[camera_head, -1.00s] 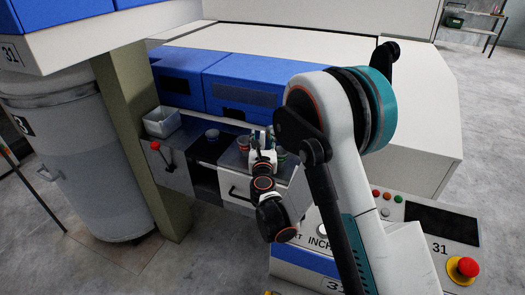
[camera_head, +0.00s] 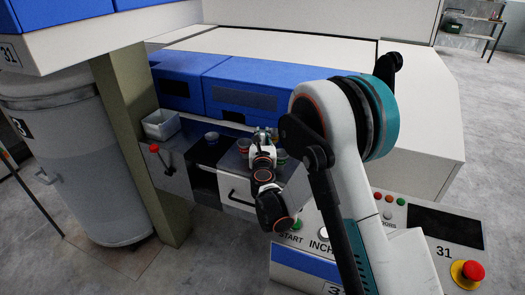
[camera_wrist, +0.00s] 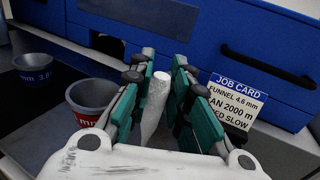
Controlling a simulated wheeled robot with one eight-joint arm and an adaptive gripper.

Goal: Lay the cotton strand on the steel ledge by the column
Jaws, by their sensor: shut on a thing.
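My gripper (camera_wrist: 152,95) has teal-padded fingers closed on the cotton strand (camera_wrist: 153,105), a pale whitish piece that stands up between them in the wrist view. In the head view my gripper (camera_head: 264,139) is over the right part of the shelf below the blue covers, and the strand cannot be made out there. The olive column (camera_head: 128,125) stands to the left. The steel ledge (camera_head: 182,145) beside it lies left of my gripper, with a white bin (camera_head: 161,124) at its column end.
A red-knobbed lever (camera_head: 154,148) sticks out at the ledge front. Blue covers (camera_head: 240,91) rise behind.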

